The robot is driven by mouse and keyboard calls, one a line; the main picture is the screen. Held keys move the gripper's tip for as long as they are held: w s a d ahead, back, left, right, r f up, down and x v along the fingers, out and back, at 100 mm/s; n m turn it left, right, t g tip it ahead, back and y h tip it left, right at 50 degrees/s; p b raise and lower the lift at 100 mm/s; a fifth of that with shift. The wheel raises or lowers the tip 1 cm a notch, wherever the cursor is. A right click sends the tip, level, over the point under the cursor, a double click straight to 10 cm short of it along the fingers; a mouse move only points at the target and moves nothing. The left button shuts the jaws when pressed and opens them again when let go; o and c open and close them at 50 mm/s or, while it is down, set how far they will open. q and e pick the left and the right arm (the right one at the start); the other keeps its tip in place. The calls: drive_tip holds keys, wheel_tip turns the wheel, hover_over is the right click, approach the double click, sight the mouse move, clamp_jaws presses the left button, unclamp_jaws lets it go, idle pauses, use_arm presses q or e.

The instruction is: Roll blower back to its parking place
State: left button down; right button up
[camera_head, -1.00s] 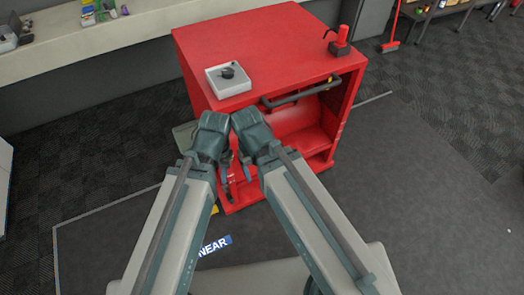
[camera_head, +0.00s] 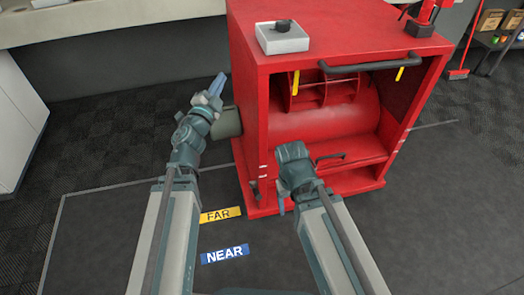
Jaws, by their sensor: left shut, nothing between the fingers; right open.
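The blower, a red cabinet (camera_head: 340,35) with an open front and a drum inside, stands upright right of centre. A dark handle bar (camera_head: 372,68) crosses its upper front. My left gripper (camera_head: 217,84) is shut and empty, just left of the blower near a grey-green cylinder (camera_head: 227,122) on its side. My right gripper (camera_head: 281,206) is open in front of the blower's lower left front; its fingers are partly hidden and I cannot tell whether it touches. A yellow FAR label (camera_head: 220,215) and a blue NEAR label (camera_head: 225,254) lie on the floor.
A white box with a black knob (camera_head: 282,37) and a red tool (camera_head: 424,18) sit on the blower. A pale counter (camera_head: 120,20) runs behind, with a white cabinet (camera_head: 20,120) at left. A dark mat (camera_head: 100,220) with pale edge lines leaves clear floor at left.

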sight(262, 132)
use_arm(q)
drive_tip(key=s+d+f+m+g+h+b, duration=0.3)
drive_tip(key=s+f+m+g+h+b, duration=0.3)
drive_tip(key=f, duration=0.3)
drive_tip(key=s+d+f+m+g+h+b, duration=0.2)
drive_tip(key=s+f+m+g+h+b, duration=0.3)
drive_tip(key=f+m, duration=0.4)
drive_tip(key=shift+t, duration=0.6)
drive_tip(key=x, duration=0.3)
drive_tip(key=w+x, duration=0.1)
drive_tip(key=x, duration=0.3)
drive_tip(key=w+a+x, duration=0.1)
drive_tip(key=x, duration=0.3)
drive_tip(key=shift+s+a+r+b, duration=0.1)
drive_tip(key=shift+a+r+b, duration=0.05)
drive_tip(key=shift+r+b, duration=0.15)
drive_tip(key=shift+w+a, duration=0.2)
drive_tip(key=shift+w, duration=0.3)
use_arm(e)
wheel_tip(262, 132, down, 14)
use_arm(q)
drive_tip(key=shift+w, duration=0.1)
use_arm(e)
drive_tip(key=shift+f, duration=0.1)
